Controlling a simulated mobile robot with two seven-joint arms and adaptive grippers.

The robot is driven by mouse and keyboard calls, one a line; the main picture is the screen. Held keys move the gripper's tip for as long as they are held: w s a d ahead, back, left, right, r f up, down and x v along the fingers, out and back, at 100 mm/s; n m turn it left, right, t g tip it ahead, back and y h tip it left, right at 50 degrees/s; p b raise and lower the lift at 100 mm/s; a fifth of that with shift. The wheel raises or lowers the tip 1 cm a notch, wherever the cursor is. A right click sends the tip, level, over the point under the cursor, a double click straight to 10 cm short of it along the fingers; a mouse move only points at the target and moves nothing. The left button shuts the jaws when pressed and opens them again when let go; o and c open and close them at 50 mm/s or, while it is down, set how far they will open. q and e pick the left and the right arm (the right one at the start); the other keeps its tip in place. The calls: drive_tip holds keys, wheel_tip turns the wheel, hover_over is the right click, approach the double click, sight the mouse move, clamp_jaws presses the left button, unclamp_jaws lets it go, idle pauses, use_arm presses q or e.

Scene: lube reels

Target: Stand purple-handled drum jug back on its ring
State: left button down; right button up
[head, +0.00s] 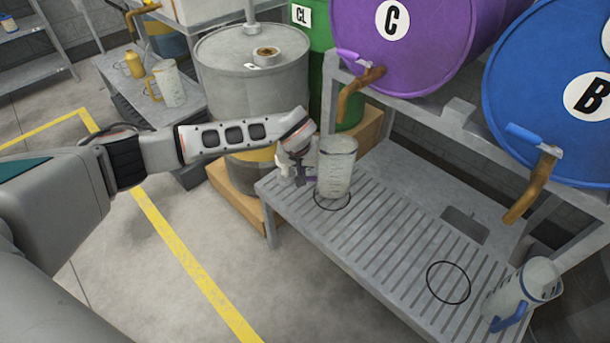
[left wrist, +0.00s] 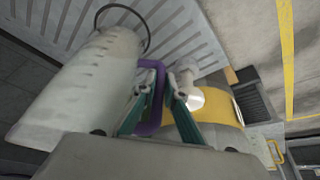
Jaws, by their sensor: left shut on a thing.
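The clear, graduated drum jug (head: 337,168) is upright at the left end of the slatted grey rack, in front of the purple drum. Its base overlaps the back of a black ring (head: 332,209), whose front edge shows. I cannot tell whether the base touches the slats. My left gripper (head: 300,178) is beside the jug's left side, shut on its purple handle (left wrist: 150,95). The left wrist view shows the handle between the green-sided fingers, the pale jug body (left wrist: 75,90) and part of the ring (left wrist: 147,30) beyond it. My right gripper is not in view.
Purple drum C (head: 400,40) has a brass tap (head: 358,92) above and behind the jug. Blue drum B (head: 560,90) is right. An empty ring (head: 448,282) and a blue-handled jug (head: 520,290) are on the rack's right part. A grey drum (head: 250,95) stands behind my left arm.

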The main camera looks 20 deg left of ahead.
use_arm(q)
wheel_tip(320, 180, down, 2)
drive_tip(key=shift+f, duration=0.4)
drive_tip(key=c, duration=2.1)
unclamp_jaws()
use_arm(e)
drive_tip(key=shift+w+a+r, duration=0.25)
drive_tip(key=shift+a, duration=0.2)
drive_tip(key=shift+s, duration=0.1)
